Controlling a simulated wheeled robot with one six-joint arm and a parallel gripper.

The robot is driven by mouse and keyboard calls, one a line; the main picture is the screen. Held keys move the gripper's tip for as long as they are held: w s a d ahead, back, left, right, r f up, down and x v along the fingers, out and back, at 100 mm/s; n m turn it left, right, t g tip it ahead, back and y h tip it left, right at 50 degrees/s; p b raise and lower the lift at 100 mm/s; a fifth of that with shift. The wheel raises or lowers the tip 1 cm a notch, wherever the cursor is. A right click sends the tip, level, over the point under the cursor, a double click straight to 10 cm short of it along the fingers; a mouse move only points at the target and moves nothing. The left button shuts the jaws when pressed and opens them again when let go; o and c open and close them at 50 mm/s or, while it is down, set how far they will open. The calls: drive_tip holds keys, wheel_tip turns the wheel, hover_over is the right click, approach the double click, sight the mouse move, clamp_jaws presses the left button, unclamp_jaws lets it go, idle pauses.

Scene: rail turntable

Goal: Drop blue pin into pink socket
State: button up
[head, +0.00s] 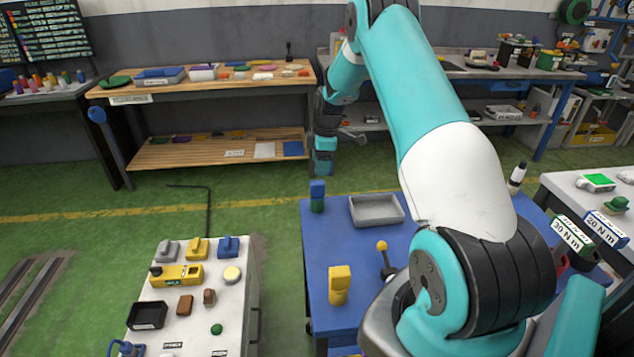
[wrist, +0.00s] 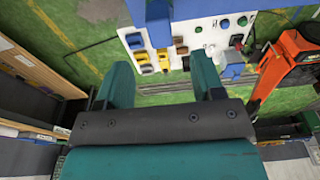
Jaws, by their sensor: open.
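A blue block-like piece (head: 317,188), which may be the blue pin, stands upright on a dark green base (head: 317,205) at the back left corner of the blue table. My gripper (head: 322,172) is just above it in the head view, pointing down. In the wrist view my gripper (wrist: 162,80) has its two teal fingers spread with nothing between the tips. A blue shape (wrist: 158,22) shows beyond the fingers at the top edge. I cannot make out a pink socket; a small pink item (head: 265,67) lies on the far wooden bench.
The blue table (head: 330,235) also holds a grey tray (head: 377,210), a yellow block (head: 340,285) and a yellow-knobbed lever (head: 383,252). A white bench (head: 190,335) with several small parts stands to the left. Green floor lies between the benches.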

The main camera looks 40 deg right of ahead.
sight(317, 182)
drive_tip(key=f, duration=0.3)
drive_tip(key=f+p, duration=0.1)
drive_tip(key=f, duration=0.2)
drive_tip(key=a+f+p, duration=0.1)
drive_tip(key=f, duration=0.2)
drive_tip(key=shift+w+f, duration=0.25)
drive_tip(key=shift+w, duration=0.1)
drive_tip(key=c, duration=0.8)
drive_tip(key=shift+c, duration=0.5)
drive_tip(key=shift+r+p, duration=0.45)
drive_tip(key=shift+r, duration=0.25)
drive_tip(key=shift+r+p, duration=1.4)
drive_tip(key=shift+r, duration=1.6)
